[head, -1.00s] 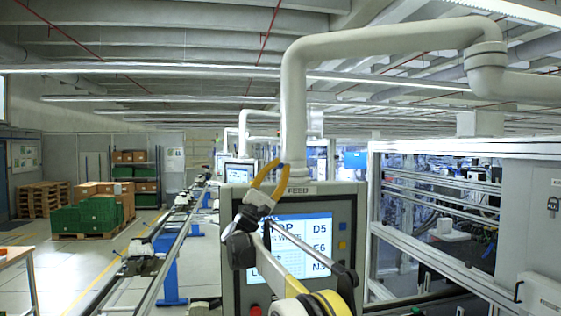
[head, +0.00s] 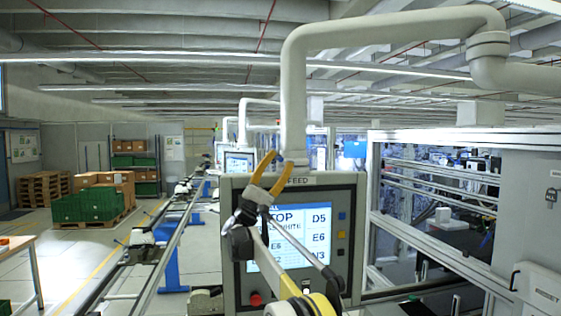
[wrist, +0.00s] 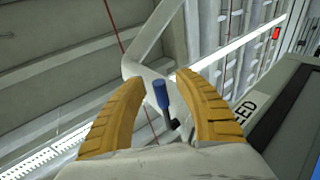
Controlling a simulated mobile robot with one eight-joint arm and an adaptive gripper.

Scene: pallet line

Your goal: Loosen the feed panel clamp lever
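The feed panel (head: 341,190) is a grey box with a lit screen, hanging from a thick pale pipe arm. My gripper (head: 280,159) is at its top edge in the head view, yellow fingers pointing up, left of the FEED label. In the wrist view my gripper (wrist: 160,80) is open, with its fingers spread apart. A clamp lever with a blue handle (wrist: 161,94) and a dark foot shows between the fingers, with gaps on both sides. I cannot tell its depth relative to the fingertips. The lever cannot be made out in the head view.
The pale pipe arm (head: 293,100) rises just behind my gripper. A metal-framed machine enclosure (head: 450,138) stands to the right. A conveyor rail (head: 165,245) runs on the left. Green crates (head: 88,205) stand on a pallet farther back, with clear floor in front.

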